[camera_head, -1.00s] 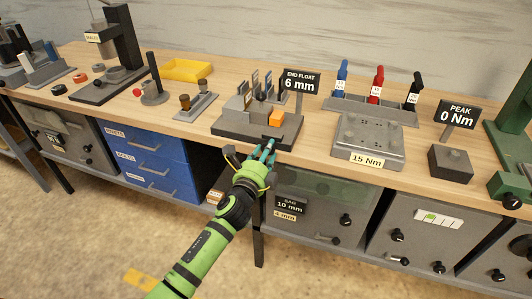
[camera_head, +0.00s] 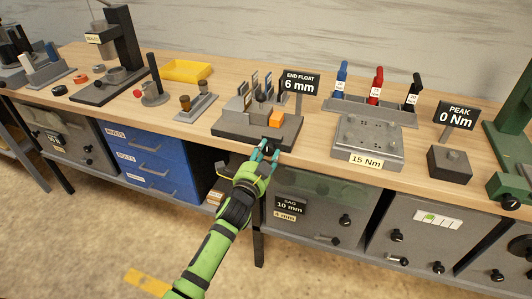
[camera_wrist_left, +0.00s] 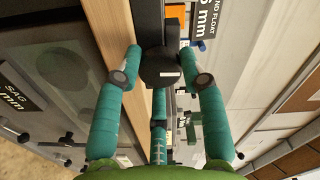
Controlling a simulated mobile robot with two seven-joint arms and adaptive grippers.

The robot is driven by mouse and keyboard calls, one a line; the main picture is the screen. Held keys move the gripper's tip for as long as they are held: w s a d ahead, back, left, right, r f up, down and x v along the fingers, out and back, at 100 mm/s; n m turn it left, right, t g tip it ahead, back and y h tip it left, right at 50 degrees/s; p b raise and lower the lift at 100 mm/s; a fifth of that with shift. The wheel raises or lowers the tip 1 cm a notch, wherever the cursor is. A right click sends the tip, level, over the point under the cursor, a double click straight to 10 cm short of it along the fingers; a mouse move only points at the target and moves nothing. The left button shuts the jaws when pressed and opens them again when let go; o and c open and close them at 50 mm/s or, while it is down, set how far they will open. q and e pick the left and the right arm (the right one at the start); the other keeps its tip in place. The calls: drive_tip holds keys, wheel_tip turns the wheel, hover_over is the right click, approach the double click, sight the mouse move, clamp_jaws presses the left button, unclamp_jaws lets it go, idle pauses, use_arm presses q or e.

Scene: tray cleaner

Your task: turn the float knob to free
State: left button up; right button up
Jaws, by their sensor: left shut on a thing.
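The end float fixture (camera_head: 232,131) is a dark stepped block near the table's front edge, with an orange block (camera_head: 276,118) on it. Its sign (camera_head: 301,82) reads "END FLOAT 6 mm". The black float knob (camera_wrist_left: 161,68) sits on the fixture's front and carries a white mark on its face. My left gripper (camera_head: 265,151) reaches it from the front, with a teal finger on either side of the knob. It is shut on the knob, as the left wrist view (camera_wrist_left: 165,72) also shows. In the head view the fingers partly hide the knob. My right gripper is not in view.
A grey plate marked "15 Nm" (camera_head: 367,146) and a rack of coloured-handled tools (camera_head: 365,104) stand to the right. A small stand with two plugs (camera_head: 197,108) and a yellow tray (camera_head: 186,71) are to the left. Blue drawers (camera_head: 150,160) are below.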

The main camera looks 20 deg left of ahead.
use_arm(q)
drive_tip(key=shift+w+a+r+n, duration=0.1)
drive_tip(key=shift+a+r+n, duration=0.1)
drive_tip(key=shift+n, duration=0.2)
drive_tip(key=o, duration=1.1)
drive_tip(key=shift+o, duration=0.2)
drive_tip(key=shift+a+f, duration=0.1)
drive_tip(key=shift+f, duration=0.05)
drive_tip(key=shift+s+f, duration=0.1)
drive_tip(key=shift+s, duration=0.2)
drive_tip(key=s, duration=1.1)
drive_tip(key=shift+s+a, duration=0.15)
drive_tip(key=shift+s, duration=0.1)
